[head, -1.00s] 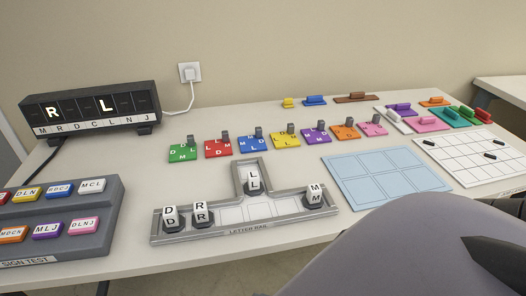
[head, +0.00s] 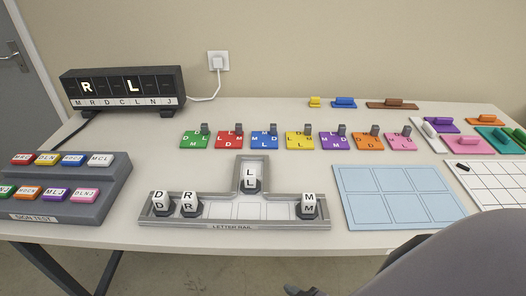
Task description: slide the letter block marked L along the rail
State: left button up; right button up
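The letter rail (head: 235,225) is a grey T-shaped tray on the table, with a short branch rising from its middle. In the main track, blocks marked D (head: 161,202) and R (head: 188,203) stand side by side at the left, and a block marked M (head: 308,204) stands at the right end. The track between R and M, below the branch, is clear of blocks.
A black display (head: 125,86) shows R and L. A sloped grey button panel (head: 72,208) stands left of the rail. Coloured lettered tiles line the back. A blue gridded board (head: 398,196) lies right. A large grey rounded shape (head: 455,262) covers the front right corner.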

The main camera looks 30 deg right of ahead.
jog(key=shift+d, duration=0.25)
